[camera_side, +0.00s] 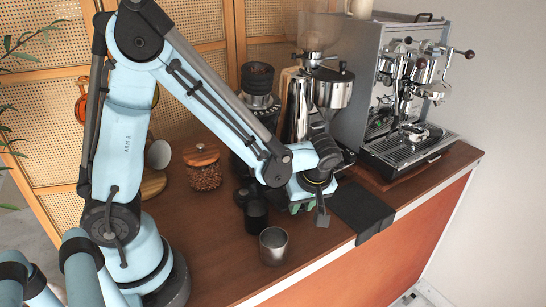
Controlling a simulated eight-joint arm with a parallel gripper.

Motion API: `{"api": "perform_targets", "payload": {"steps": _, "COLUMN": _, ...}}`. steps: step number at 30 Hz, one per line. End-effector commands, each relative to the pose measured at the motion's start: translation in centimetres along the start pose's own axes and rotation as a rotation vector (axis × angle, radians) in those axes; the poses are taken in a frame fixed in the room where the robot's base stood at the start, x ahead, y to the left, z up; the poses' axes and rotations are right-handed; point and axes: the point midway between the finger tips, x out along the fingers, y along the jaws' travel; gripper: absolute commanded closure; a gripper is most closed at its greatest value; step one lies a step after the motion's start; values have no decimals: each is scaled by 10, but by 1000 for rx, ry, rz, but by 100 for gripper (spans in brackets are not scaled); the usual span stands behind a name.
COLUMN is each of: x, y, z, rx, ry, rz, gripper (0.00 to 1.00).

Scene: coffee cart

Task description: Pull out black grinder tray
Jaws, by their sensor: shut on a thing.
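The grinder (297,105) stands beside the espresso machine, with a chrome body and a clear hopper on top. My gripper (308,203) is low over the counter in front of the grinder's base. It is shut on the black grinder tray, but my wrist and fingers hide the tray and the exact grip. A black part (346,158) at the grinder's base shows just right of my wrist. I cannot tell how far out the tray is.
The espresso machine (365,75) stands at the back right. A black mat (362,208) hangs over the counter's front edge right of my gripper. A metal cup (273,245) and a black cup (256,215) stand to the left. A bean jar (203,168) is farther left.

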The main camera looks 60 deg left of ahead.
Motion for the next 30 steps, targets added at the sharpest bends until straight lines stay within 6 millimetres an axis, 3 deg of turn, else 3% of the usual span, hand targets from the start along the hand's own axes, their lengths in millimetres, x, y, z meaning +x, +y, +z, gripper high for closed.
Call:
{"api": "perform_targets", "payload": {"steps": 4, "x": -5, "y": 6, "z": 11, "rx": 6, "ry": 4, "rz": 12, "gripper": 100}}
{"api": "perform_targets", "payload": {"steps": 13, "x": -5, "y": 6, "z": 11, "rx": 5, "ry": 4, "rz": 11, "gripper": 100}}
{"api": "perform_targets", "payload": {"steps": 14, "x": -5, "y": 6, "z": 11, "rx": 5, "ry": 4, "rz": 11, "gripper": 68}}
{"api": "perform_targets", "payload": {"steps": 18, "x": -5, "y": 6, "z": 11, "rx": 3, "ry": 3, "rz": 8, "gripper": 48}}
{"api": "perform_targets", "payload": {"steps": 30, "x": -11, "y": 4, "z": 12, "rx": 3, "ry": 2, "rz": 6, "gripper": 48}}
